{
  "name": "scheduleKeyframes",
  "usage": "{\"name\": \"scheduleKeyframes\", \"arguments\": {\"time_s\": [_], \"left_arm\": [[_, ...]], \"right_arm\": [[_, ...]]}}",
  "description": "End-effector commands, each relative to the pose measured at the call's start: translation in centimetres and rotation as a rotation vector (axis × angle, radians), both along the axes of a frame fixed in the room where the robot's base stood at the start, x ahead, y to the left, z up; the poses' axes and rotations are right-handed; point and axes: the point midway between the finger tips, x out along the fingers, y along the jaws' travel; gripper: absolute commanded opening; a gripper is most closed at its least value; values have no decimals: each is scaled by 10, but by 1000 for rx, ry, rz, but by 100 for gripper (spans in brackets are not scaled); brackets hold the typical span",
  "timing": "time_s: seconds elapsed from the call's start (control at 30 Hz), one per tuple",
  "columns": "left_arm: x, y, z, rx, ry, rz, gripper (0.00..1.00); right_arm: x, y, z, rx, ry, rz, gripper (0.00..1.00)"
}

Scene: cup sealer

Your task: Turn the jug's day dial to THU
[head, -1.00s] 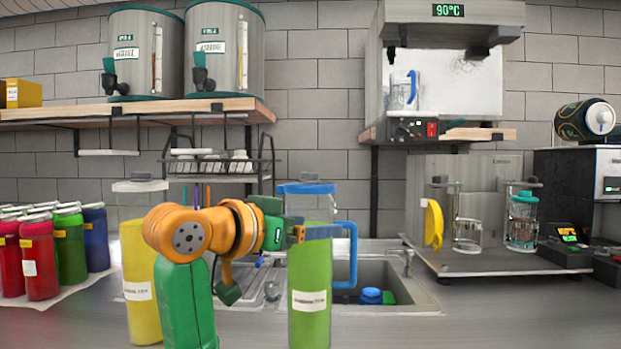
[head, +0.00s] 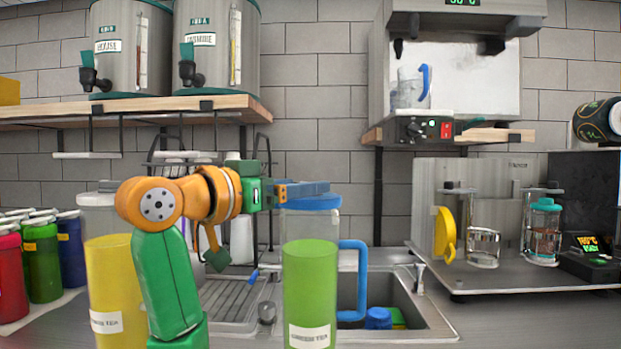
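A jug stands on the counter in the middle of the head view. It has a green body (head: 310,285), a clear upper part, a blue lid (head: 315,203) and a blue handle (head: 352,285) on its right side. No day letters are readable on it, and the dial cannot be made out. My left gripper (head: 305,188) comes in from the left at lid height, its blue fingers over or in front of the lid top. Whether they touch it, and whether they are open or shut, cannot be told. My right gripper is out of view.
A yellow jug (head: 110,285) stands left, partly behind my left arm. Several coloured bottles (head: 42,262) are at far left. A sink (head: 395,290) lies behind the jug. A metal platform (head: 500,275) with clear vessels is at right. The counter right of the jug looks clear.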

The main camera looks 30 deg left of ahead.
Motion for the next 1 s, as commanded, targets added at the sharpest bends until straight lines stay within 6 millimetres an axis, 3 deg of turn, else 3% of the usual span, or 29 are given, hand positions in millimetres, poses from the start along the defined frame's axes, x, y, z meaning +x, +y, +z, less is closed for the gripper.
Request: {"name": "scheduleKeyframes", "arguments": {"time_s": [0.03,0.2,0.47,0.77,1.0], "left_arm": [[10,-2,4,0,5,-1,83],[32,-4,2,0,2,0,83],[35,-4,0,1,-1,1,83],[35,-4,0,1,0,1,2],[35,-4,1,0,2,-20,0]], "right_arm": [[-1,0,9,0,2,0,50],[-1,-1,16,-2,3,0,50],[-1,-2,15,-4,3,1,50],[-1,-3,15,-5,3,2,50],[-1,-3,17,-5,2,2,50]]}}
